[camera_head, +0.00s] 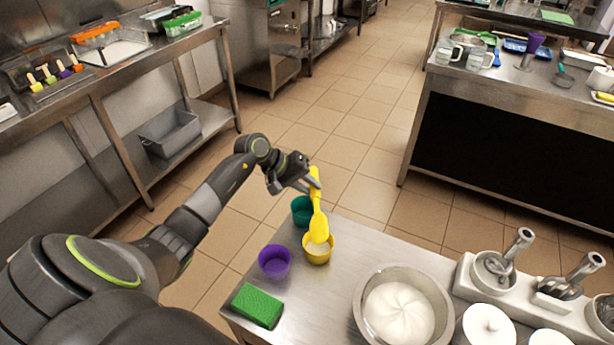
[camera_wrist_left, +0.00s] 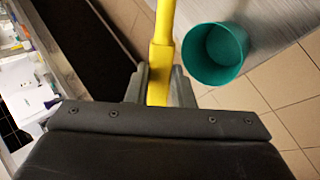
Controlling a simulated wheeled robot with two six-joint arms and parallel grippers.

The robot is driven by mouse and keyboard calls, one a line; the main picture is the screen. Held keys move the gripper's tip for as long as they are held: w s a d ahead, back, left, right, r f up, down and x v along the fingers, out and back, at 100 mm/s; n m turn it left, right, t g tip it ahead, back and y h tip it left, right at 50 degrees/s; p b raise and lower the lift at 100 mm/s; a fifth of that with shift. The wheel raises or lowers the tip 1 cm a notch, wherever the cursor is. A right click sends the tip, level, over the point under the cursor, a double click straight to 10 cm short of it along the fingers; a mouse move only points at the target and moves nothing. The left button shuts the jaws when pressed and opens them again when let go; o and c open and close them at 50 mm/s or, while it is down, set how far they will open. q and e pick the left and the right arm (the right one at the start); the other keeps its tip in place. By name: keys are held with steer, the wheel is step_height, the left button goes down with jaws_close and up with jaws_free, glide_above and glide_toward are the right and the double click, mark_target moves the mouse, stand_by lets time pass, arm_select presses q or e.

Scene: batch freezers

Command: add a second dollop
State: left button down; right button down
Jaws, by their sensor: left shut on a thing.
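My left gripper (camera_head: 312,185) is shut on the handle of a yellow spatula (camera_head: 319,220), which also shows between the fingers in the left wrist view (camera_wrist_left: 163,40). The spatula hangs down with its wide head over the mouth of a yellow cup (camera_head: 318,257). Something whitish shows in that cup; I cannot tell whether the head touches it. A teal cup (camera_head: 298,212) stands just behind, and it looks empty in the left wrist view (camera_wrist_left: 213,70). A purple cup (camera_head: 274,264) stands to the left. A steel bowl (camera_head: 445,303) holds swirled white cream (camera_head: 398,312).
A green sponge (camera_head: 257,306) lies at the left edge of the steel table (camera_head: 330,292). A rack of metal scoops (camera_head: 462,275) and white lids (camera_head: 488,325) are at the right. A counter (camera_head: 135,68) at the left and another at the right stand across the open floor.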

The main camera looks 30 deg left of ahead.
arm_select(q)
steer(key=shift+w+d+r+g+y+p, duration=0.15)
steer(key=shift+r+g+y+p, duration=0.3)
steer(key=shift+p, duration=1.05)
steer(key=shift+w+d+r+g+y+p, duration=0.1)
steer(key=shift+d+r+g+y+p, duration=0.15)
steer(key=shift+y+p, duration=0.85)
steer(key=shift+d+f+g, duration=0.15)
steer(key=shift+f+g, duration=0.15)
steer(key=shift+f, duration=0.1)
steer(key=shift+w+d+g+y+b, duration=0.25)
steer(key=shift+g+y+b, duration=0.15)
steer(key=shift+y+b, duration=0.25)
steer(key=shift+w+d+g+y+b, duration=0.15)
steer(key=shift+d+g+y+b, duration=0.1)
steer(key=shift+g+y+b, duration=0.25)
steer(key=y+b, duration=0.1)
steer(key=b, duration=0.8)
steer(key=shift+d+g+y, duration=0.1)
steer(key=shift+g+y, duration=0.2)
steer(key=shift+r+p, duration=1.55)
steer(key=shift+p, duration=0.05)
